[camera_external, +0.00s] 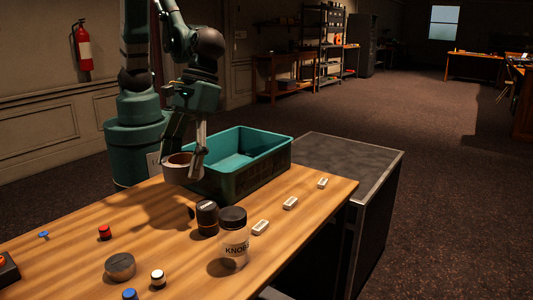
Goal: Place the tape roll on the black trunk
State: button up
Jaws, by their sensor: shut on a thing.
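The tape roll (178,175) is a brownish ring with a pale outer side. My gripper (186,158) is shut on the tape roll and holds it above the wooden desk, in front of the teal crate's left end. The roll seems to be off the desk, with a shadow to its lower left. The black trunk (352,158) stands behind and to the right of the crate, beyond the desk's edge. Its grey-black top is bare where it shows. Part of the trunk is hidden behind the crate and the desk.
The teal crate (268,160) stands between my gripper and the trunk. A clear jar with a black lid (235,245), a dark cylinder (207,220) and several white blocks (290,203) stand on the desk (190,262). Small knobs and a grey round tin (120,267) lie at the front left.

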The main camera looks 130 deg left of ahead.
jog(key=w+a+r+m+g+y+p, duration=0.1)
jog(key=w+a+m+g+y+p, duration=0.35)
jog(key=w+a+m, duration=1)
jog(key=w+a+f+n+h, duration=0.1)
jog(key=w+a, duration=0.1)
jog(key=a, duration=0.8)
jog(key=w+a+f+h, duration=0.1)
jog(key=w+a, duration=0.1)
jog(key=a, duration=0.7)
jog(key=s+a+f+n+t+h+b, duration=0.1)
jog(key=s+a+f+n, duration=0.15)
jog(key=a, duration=0.55)
jog(key=s+a+f+n+t+h+b, duration=0.15)
jog(key=a+n, duration=0.25)
jog(key=a, duration=0.5)
jog(key=s+a+f+n+t+b, duration=0.3)
jog(key=s+a+n, duration=0.6)
jog(key=s+a, duration=0.5)
jog(key=s+a+f+n+t+y+b, duration=0.1)
jog(key=s+a+f+n+b, duration=0.5)
jog(key=s+a, duration=0.8)
jog(key=a+f+n+t, duration=0.1)
jog(key=a+n, duration=0.1)
jog(key=a, duration=0.3)
jog(key=shift+n+t, duration=0.4)
jog(key=shift+a, duration=0.1)
jog(key=shift+f, duration=0.1)
